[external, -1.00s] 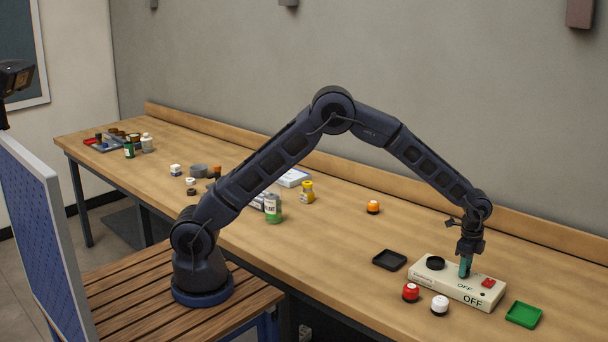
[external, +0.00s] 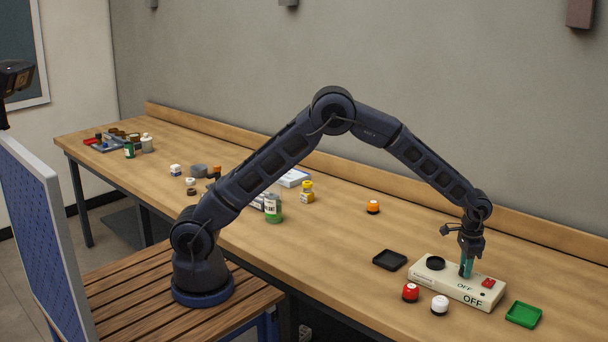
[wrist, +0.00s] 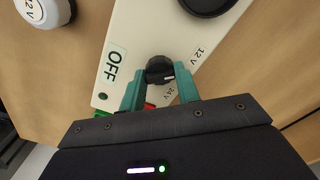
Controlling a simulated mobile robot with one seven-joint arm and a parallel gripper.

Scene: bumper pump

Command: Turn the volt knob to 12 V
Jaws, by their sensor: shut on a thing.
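The cream control box (external: 425,272) lies on the bench under my gripper (external: 466,274). In the wrist view, the black volt knob (wrist: 160,70) sits between the two teal fingertips of my gripper (wrist: 160,82), which are shut on it. A pale mark on the knob faces right, roughly toward the side with the 12 V label (wrist: 197,54) and the 24 V label (wrist: 169,92); its exact setting is hard to tell. The OFF label (wrist: 113,61) is on the left of the knob. In the external view the fingers partly hide the knob.
A black round part (external: 435,263) and a red switch (external: 488,283) are on the box. Red (external: 411,292) and white (external: 439,305) capped buttons stand in front. A black tray (external: 389,260) lies left, a green tray (external: 523,314) right.

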